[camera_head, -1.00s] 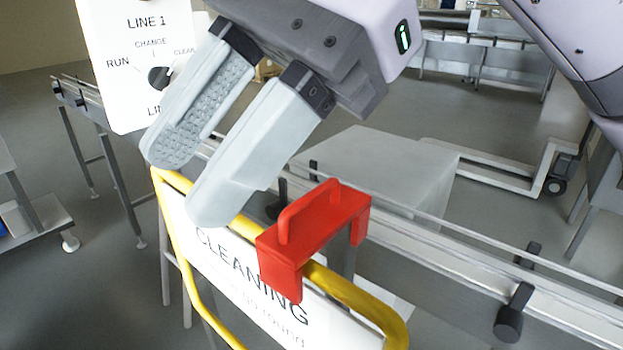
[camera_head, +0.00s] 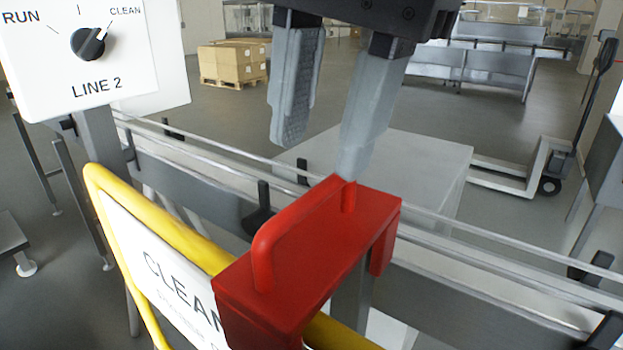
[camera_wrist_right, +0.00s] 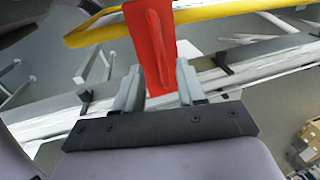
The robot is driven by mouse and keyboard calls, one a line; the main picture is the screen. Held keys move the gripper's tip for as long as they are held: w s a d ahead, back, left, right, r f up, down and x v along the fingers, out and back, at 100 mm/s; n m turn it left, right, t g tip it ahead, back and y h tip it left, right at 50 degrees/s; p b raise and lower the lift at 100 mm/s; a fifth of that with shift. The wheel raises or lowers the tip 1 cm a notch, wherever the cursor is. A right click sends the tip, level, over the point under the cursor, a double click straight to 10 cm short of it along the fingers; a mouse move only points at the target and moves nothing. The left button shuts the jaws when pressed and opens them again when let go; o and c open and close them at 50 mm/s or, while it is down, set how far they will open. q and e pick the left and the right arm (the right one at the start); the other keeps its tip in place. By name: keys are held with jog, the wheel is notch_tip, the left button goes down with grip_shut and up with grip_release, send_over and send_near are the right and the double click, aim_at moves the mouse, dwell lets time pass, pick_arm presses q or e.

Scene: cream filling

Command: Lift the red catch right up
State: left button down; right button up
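The red catch (camera_head: 322,262) sits over the yellow rail of the barrier and has a raised red handle (camera_head: 295,225) along its top. My right gripper (camera_head: 322,155) points down at the catch's far end, its two grey fingers apart. The nearer fingertip shows right at the far end of the handle; I cannot tell whether it touches. In the right wrist view, the catch (camera_wrist_right: 150,38) lies between and beyond the open fingers (camera_wrist_right: 158,88). Nothing is held. My left gripper is not in view.
The yellow barrier rail (camera_head: 165,215) carries a white cleaning sign (camera_head: 160,275). A conveyor (camera_head: 200,190) runs behind it. A LINE 2 panel (camera_head: 125,85) with its knob towards CLEAN stands at upper left. A pale grey block (camera_head: 425,165) stands behind the conveyor.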

aim_at(307, 197)
jog(key=shift+w+a+f, duration=0.15)
jog(key=shift+a+f, duration=0.05)
jog(key=shift+f, duration=0.85)
jog(key=shift+w+a+f, duration=0.15)
jog(key=shift+f, duration=0.9)
grip_shut()
jog(key=shift+r, duration=0.1)
